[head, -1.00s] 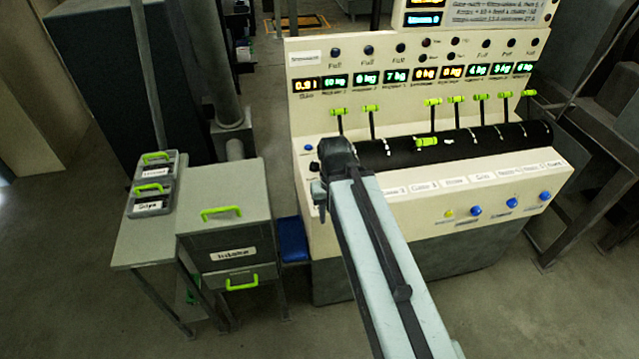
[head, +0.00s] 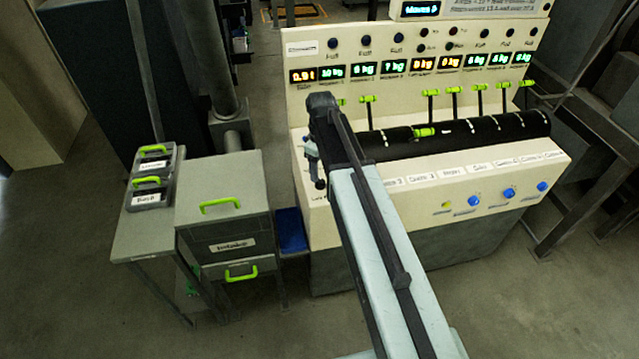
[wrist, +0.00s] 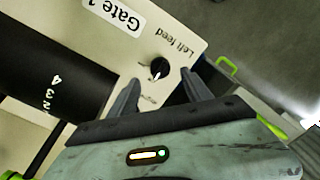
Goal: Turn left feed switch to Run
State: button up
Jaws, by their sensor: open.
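The left feed switch (wrist: 159,68) is a round black knob with a white pointer, on the cream panel in the wrist view. The label "Left feed" (wrist: 178,39) is beside it. Small position words near the knob are too small or covered to read. My gripper (wrist: 160,78) is open, with one dark finger on each side of the knob. I cannot tell whether either finger touches it. In the head view my gripper (head: 315,165) is at the left end of the console front, and the arm hides part of that area.
The cream console (head: 440,185) carries a black roller (head: 480,132), green-handled levers (head: 431,93) and blue buttons (head: 473,201). A grey drawer cabinet (head: 225,185) and a side table with two small bins (head: 152,190) stand left. Open floor lies in front.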

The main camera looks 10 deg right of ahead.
aim_at(320, 180)
notch_tip(320, 180, down, 6)
jog(key=b, duration=0.4)
jog(key=shift+r, duration=0.4)
jog(key=shift+c, duration=0.3)
grip_shut()
jog(key=shift+m, duration=0.4)
jog(key=m, duration=0.5)
jog(key=shift+m, duration=0.3)
jog(key=m, duration=0.5)
jog(key=shift+m, duration=0.4)
